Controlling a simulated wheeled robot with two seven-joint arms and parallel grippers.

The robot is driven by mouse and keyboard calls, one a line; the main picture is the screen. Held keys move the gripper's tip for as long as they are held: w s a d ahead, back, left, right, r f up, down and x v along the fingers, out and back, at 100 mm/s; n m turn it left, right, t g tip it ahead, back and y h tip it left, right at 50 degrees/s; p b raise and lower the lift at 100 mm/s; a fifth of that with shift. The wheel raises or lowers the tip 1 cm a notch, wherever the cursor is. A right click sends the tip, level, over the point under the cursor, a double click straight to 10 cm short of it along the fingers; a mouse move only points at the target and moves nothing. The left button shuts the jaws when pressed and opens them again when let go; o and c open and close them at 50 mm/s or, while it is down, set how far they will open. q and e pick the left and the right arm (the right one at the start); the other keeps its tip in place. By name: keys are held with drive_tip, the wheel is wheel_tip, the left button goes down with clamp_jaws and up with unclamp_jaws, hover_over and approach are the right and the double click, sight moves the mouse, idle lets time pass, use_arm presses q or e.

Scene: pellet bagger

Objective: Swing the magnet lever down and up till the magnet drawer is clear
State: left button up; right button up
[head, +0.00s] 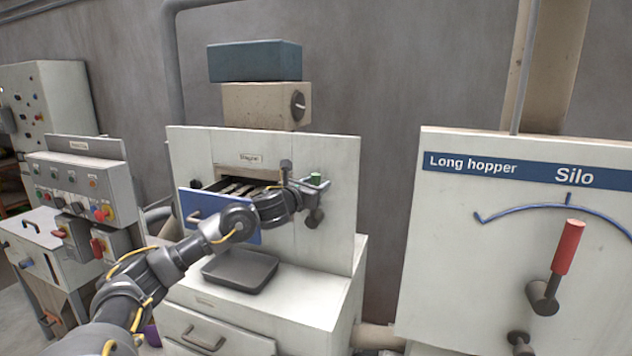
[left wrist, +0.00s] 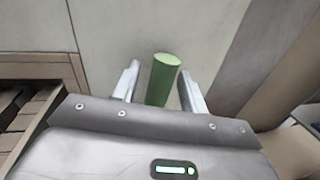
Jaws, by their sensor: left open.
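The magnet machine (head: 335,215) has a grey-white front with a small "Magnet" label. The magnet drawer (head: 194,200) has a blue front and stands pulled out from its slot, with pale bars behind it. Whether metal clings to the bars is too small to tell. The magnet lever's green handle (head: 316,177) points up, right of the slot. My left gripper (head: 313,184) is at this handle; in the left wrist view the open fingers (left wrist: 160,85) stand on either side of the green handle (left wrist: 163,80), with gaps. My right gripper is not in view.
A dark shallow tray (head: 240,271) sits on the ledge below the drawer. My left arm crosses in front of the blue drawer front. A Silo panel (head: 450,240) with a red lever (head: 568,247) stands at right, and a control box (head: 80,190) at left.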

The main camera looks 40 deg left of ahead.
use_arm(q)
drive_tip(key=shift+w, duration=0.1)
clamp_jaws()
idle(0.4)
drive_tip(key=d+f+m+b, duration=0.1)
drive_tip(key=d+m+b, duration=0.1)
drive_tip(key=w+d+f+m+b, duration=0.1)
drive_tip(key=d+m+b, duration=0.1)
drive_tip(key=w+d+f+m+g+b, duration=0.1)
drive_tip(key=d+m+b, duration=0.1)
drive_tip(key=b, duration=0.1)
drive_tip(key=shift+w+d+f+m, duration=0.1)
drive_tip(key=shift+d+f+m, duration=0.1)
drive_tip(key=shift+d+m, duration=0.1)
drive_tip(key=shift+w+d+f+m+g+y+b, duration=0.25)
drive_tip(key=shift+d+f+m+b, duration=0.45)
drive_tip(key=shift+m+b, duration=0.3)
drive_tip(key=shift+w+d+f+m+g+y+b, duration=0.2)
drive_tip(key=shift+d+f+m+b, duration=0.25)
drive_tip(key=shift+f+m+b, duration=0.5)
drive_tip(key=shift+r, duration=0.15)
